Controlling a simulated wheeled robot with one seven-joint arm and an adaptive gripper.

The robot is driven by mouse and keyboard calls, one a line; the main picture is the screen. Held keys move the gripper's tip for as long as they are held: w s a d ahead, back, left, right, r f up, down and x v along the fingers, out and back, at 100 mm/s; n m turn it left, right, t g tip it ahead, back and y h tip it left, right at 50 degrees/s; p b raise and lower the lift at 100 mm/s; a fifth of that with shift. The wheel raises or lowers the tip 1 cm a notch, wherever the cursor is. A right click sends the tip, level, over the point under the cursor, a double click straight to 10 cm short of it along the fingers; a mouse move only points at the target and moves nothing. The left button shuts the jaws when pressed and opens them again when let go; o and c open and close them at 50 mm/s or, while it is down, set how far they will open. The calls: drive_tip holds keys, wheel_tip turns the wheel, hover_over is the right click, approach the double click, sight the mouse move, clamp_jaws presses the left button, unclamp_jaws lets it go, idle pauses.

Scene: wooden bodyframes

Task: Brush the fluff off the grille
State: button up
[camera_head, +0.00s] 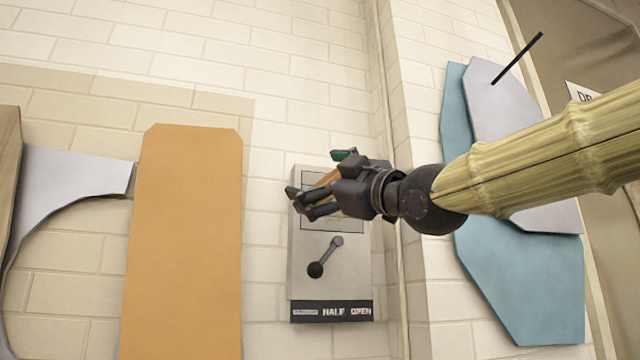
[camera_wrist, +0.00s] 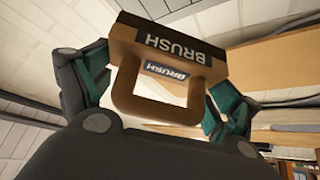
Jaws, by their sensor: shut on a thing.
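My gripper (camera_head: 318,184) is in front of the upper part of a grey wall panel (camera_head: 304,265). It is shut on a wooden brush, of which a thin orange-brown strip shows between the fingers. In the wrist view the brush (camera_wrist: 126,46) has a tan block marked "BRUSH" and a loop handle, with dark and green fingers on both sides. A dark-outlined rectangle (camera_head: 311,222) on the panel is partly hidden behind my gripper. I cannot tell whether it is the grille. No fluff can be made out.
An orange board (camera_head: 185,240) stands to the left. Teal (camera_head: 530,285) and grey boards are behind my arm at right. A pipe (camera_head: 388,120) runs up the wall corner.

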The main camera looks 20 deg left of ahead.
idle(0.4)
drive_tip(key=w+a+p, duration=0.2)
drive_tip(key=w+a, duration=0.1)
drive_tip(key=w, duration=0.2)
drive_tip(key=shift+w+a, duration=0.3)
drive_tip(key=shift+w+a+p, duration=0.45)
drive_tip(key=shift+w+a, duration=0.15)
drive_tip(key=shift+w, duration=0.25)
idle(1.4)
drive_tip(key=shift+w+d, duration=0.1)
drive_tip(key=shift+d, duration=0.05)
drive_tip(key=w+d+p, duration=0.3)
drive_tip(key=w+d, duration=0.1)
drive_tip(key=d, duration=0.1)
drive_tip(key=shift+d, duration=0.35)
idle(0.6)
drive_tip(key=shift+d, duration=0.1)
